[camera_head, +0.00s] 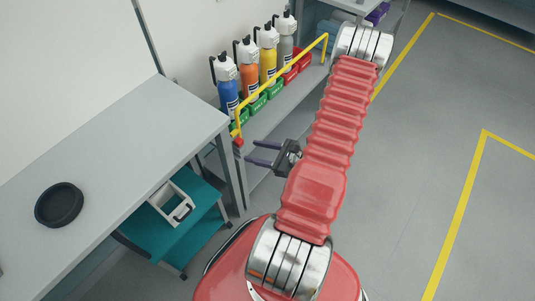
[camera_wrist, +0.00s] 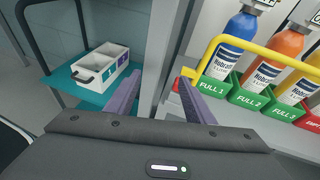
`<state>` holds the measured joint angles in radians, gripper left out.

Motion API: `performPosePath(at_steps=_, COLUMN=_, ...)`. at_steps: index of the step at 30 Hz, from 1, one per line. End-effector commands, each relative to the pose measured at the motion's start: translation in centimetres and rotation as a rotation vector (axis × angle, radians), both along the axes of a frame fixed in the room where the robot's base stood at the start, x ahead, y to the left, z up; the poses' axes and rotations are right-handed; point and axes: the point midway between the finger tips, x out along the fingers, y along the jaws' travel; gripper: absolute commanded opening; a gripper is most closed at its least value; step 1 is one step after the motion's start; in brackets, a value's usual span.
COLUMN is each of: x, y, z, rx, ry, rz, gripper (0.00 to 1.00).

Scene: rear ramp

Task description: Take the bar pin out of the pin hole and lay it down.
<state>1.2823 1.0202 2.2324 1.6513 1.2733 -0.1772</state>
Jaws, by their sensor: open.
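A yellow bar (camera_head: 285,84) runs along the front of the rack of bottles; it also shows in the wrist view (camera_wrist: 262,52). At its near end is a small red piece (camera_head: 238,142), which looks like the bar pin. In the wrist view a bit of red (camera_wrist: 176,85) shows beside my right finger, mostly hidden. The pin hole cannot be made out. My gripper (camera_head: 249,152) is open and empty, its two purple fingers pointing at the rack's near end, close to the red piece. In the wrist view the fingers (camera_wrist: 160,76) lie either side of a pale post.
Blue, orange, yellow and grey bottles (camera_head: 249,67) stand behind the bar in green and red holders. A grey table (camera_head: 120,125) with a black round dish (camera_head: 59,205) is at left. A teal cart (camera_head: 185,238) holds a white caddy (camera_head: 160,203). Floor at right is clear.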

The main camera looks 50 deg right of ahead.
Motion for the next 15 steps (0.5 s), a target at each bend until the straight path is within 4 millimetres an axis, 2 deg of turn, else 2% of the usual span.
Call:
performPosePath(at_steps=1, x=-0.6, y=-1.0, z=-1.2, rx=0.022, ry=0.002, rz=-0.063, gripper=0.48)
performPosePath(at_steps=6, x=-1.6, y=-3.3, z=-3.3, rx=0.053, ry=0.003, rz=-0.201, gripper=0.48)
performPosePath(at_steps=15, x=-1.9, y=-3.9, z=-3.8, rx=0.058, ry=0.004, rz=-0.234, gripper=0.48)
